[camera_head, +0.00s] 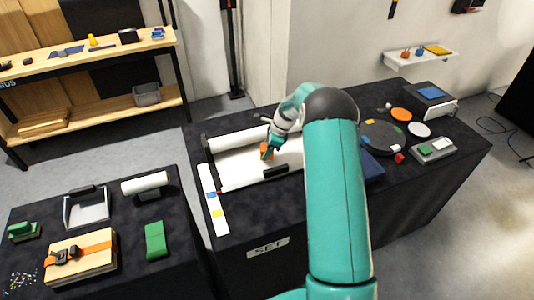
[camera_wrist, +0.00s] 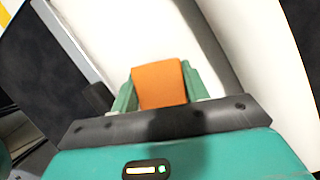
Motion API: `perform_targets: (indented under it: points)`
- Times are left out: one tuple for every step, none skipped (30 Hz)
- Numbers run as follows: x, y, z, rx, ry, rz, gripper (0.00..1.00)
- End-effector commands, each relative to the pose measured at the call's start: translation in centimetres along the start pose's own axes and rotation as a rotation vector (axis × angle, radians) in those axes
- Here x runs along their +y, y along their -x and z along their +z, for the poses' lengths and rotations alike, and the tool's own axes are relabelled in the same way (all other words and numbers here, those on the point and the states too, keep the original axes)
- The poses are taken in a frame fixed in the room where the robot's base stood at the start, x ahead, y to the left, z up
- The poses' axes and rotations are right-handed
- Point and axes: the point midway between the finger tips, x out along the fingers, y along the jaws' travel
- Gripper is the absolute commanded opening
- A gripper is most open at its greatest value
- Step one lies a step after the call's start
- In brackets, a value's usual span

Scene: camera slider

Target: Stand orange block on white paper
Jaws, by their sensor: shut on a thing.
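The orange block (camera_wrist: 160,84) is between the two green fingers of my gripper (camera_wrist: 160,92) in the wrist view. My gripper is shut on it. In the head view the small orange block (camera_head: 266,150) shows at the tip of my gripper (camera_head: 268,148), over the white paper (camera_head: 237,168). The white paper (camera_wrist: 120,30) fills the background behind the block in the wrist view. I cannot tell whether the block touches the paper. My arm hides the right part of the paper in the head view.
A black clip (camera_head: 276,171) lies at the paper's front edge. A white strip with coloured squares (camera_head: 214,200) is left of the paper. Another black table (camera_head: 120,255) stands at left.

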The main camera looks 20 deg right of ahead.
Motion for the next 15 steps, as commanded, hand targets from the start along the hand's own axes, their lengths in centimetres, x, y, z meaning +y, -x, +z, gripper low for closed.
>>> perform_targets:
  points:
    - [0.1,-0.9,-0.4,0.000,-0.003,0.003,0.22]
    - [0.1,-1.2,-0.6,0.000,-0.003,0.002,0.22]
    - [0.1,-1.6,-0.7,0.000,-0.002,0.000,0.22]
    - [0.0,-1.7,-0.8,0.000,-0.002,0.000,0.22]
    - [0.0,-1.8,-0.8,0.000,-0.001,-0.001,0.22]
    - [0.0,-1.8,-0.8,0.000,-0.001,-0.001,0.22]
    - [0.0,-1.7,-0.8,0.000,-0.001,-0.001,0.22]
    - [0.0,-1.7,-0.8,0.000,-0.001,-0.001,0.22]
    - [0.0,-1.7,-0.8,0.000,-0.001,-0.001,0.22]
    - [0.0,-1.7,-0.8,0.000,-0.001,-0.001,0.22]
    - [0.0,-1.7,-0.8,0.000,-0.001,-0.001,0.22]
    - [0.1,-1.8,-0.8,0.000,-0.001,-0.001,0.22]
    - [0.1,-1.9,-0.9,0.000,-0.001,0.000,0.22]
    - [0.1,-2.0,-0.9,0.000,-0.001,0.000,0.22]
    - [0.1,-2.1,-0.9,0.000,-0.001,0.000,0.22]
